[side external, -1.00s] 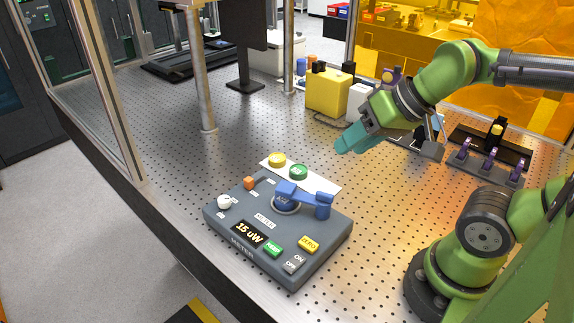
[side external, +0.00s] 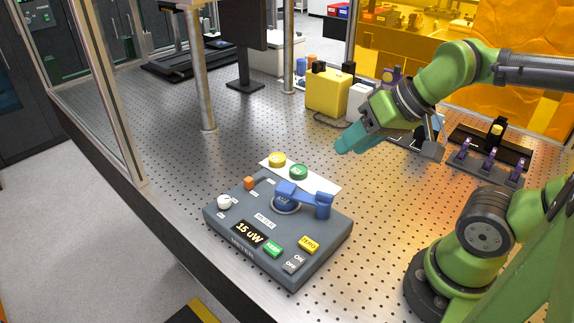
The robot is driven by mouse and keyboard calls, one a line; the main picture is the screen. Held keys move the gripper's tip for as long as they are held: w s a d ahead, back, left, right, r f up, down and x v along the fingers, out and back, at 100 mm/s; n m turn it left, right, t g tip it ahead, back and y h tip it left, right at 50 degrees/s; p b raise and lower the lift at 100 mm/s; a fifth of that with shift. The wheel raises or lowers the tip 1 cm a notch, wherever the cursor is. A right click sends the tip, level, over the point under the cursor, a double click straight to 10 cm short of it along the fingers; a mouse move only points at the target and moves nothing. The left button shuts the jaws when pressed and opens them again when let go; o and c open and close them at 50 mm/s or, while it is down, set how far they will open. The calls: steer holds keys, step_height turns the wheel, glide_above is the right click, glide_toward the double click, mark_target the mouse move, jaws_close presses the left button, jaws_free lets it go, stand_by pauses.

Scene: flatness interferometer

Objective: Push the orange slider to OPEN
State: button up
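The orange slider (side external: 250,183) is a small orange block at the back left edge of the grey meter box (side external: 225,214). Labels near it are too small to read, so I cannot tell which end is OPEN. My gripper (side external: 345,146) has teal fingertips and hangs above the table, behind and to the right of the box. It is apart from the slider and touches nothing that I can see. The fingers overlap in this view, so their opening is hidden.
The box also carries a blue lever (side external: 318,200), a white knob (side external: 224,202), a display reading 15 uW, and green, yellow and ON/OFF buttons. A white plate with a yellow button (side external: 277,159) and a green button (side external: 298,171) lies behind it. A metal post (side external: 204,90) stands farther back.

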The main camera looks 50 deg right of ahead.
steer(key=shift+o, duration=0.7)
steer(key=n+g+h, duration=0.2)
steer(key=n+g, duration=0.2)
steer(key=g, duration=0.3)
glide_above(250, 179)
step_height(250, 179, down, 3)
step_height(250, 179, down, 16)
steer(key=shift+a+r, duration=0.1)
jaws_close()
